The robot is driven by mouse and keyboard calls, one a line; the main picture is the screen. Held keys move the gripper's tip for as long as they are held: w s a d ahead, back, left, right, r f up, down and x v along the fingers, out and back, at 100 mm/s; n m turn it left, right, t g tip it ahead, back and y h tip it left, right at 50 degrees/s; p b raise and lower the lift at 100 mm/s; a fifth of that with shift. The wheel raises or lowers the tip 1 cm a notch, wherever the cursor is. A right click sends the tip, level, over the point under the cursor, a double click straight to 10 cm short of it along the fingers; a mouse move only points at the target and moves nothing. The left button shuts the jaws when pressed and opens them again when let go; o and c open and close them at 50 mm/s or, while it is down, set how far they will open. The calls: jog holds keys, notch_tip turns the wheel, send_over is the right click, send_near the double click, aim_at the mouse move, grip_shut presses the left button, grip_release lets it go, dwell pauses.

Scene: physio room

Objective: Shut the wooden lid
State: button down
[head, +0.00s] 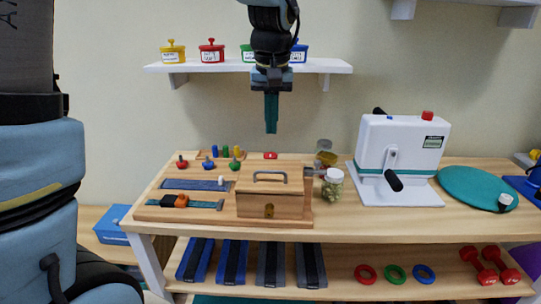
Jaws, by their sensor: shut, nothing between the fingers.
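A wooden box (248,208) stands on a wooden base board near the middle of the bench. Its wooden lid (255,184) has a grey bar handle (270,174), and a small brass-coloured latch (269,210) is on the box's front. The lid appears tilted up, but I cannot tell clearly how far it stands open. The inside of the box is not clearly visible. My gripper (271,128) points straight down in the air above and behind the box, apart from the lid. Its teal fingers are together and empty.
Several coloured knobs, pegs and sliders sit left of the box. A glass jar (333,184) stands close to its right. A white machine (398,155) with black handles and a teal disc (476,187) are further right. A wall shelf (220,67) with lidded pots is behind my arm.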

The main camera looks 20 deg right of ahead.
aim_at(271, 173)
jog(key=f+p, duration=0.1)
jog(key=f, duration=0.2)
jog(key=w+f+p, duration=0.1)
jog(key=f, duration=0.3)
jog(key=w+f, duration=0.1)
jog(key=f, duration=0.3)
jog(key=shift+d+f+p, duration=0.1)
jog(key=shift+d+p, duration=0.25)
jog(key=shift+p, duration=0.05)
